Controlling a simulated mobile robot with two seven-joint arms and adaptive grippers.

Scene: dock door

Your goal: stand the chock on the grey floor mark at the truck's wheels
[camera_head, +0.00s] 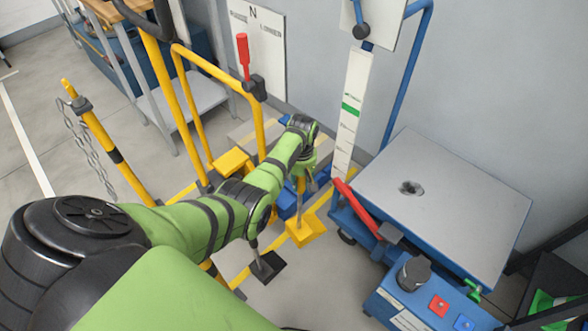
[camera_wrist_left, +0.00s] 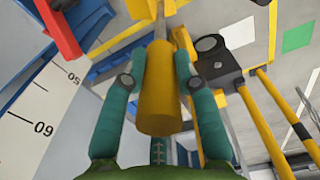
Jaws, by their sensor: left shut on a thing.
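My left gripper (camera_wrist_left: 158,85) is shut on the yellow handle (camera_wrist_left: 157,100) of the chock, with one green finger on each side. In the head view the arm hides most of the gripper (camera_head: 302,165). The yellow chock (camera_head: 306,230) hangs below it at the end of a grey rod; I cannot tell whether it touches the floor. A pale grey square (camera_wrist_left: 236,33), possibly the floor mark, shows beyond the gripper in the wrist view, beside a green square (camera_wrist_left: 298,35). Blue parts (camera_head: 288,205) lie close behind the chock; the truck's wheels cannot be made out. My right gripper is out of view.
A blue lift table (camera_head: 450,200) with a red lever (camera_head: 357,208) stands right of the chock. Yellow rails (camera_head: 178,100) rise at the left. A dark block (camera_head: 266,267) with a rod is on the floor nearby. A white scale (camera_head: 350,110) stands behind.

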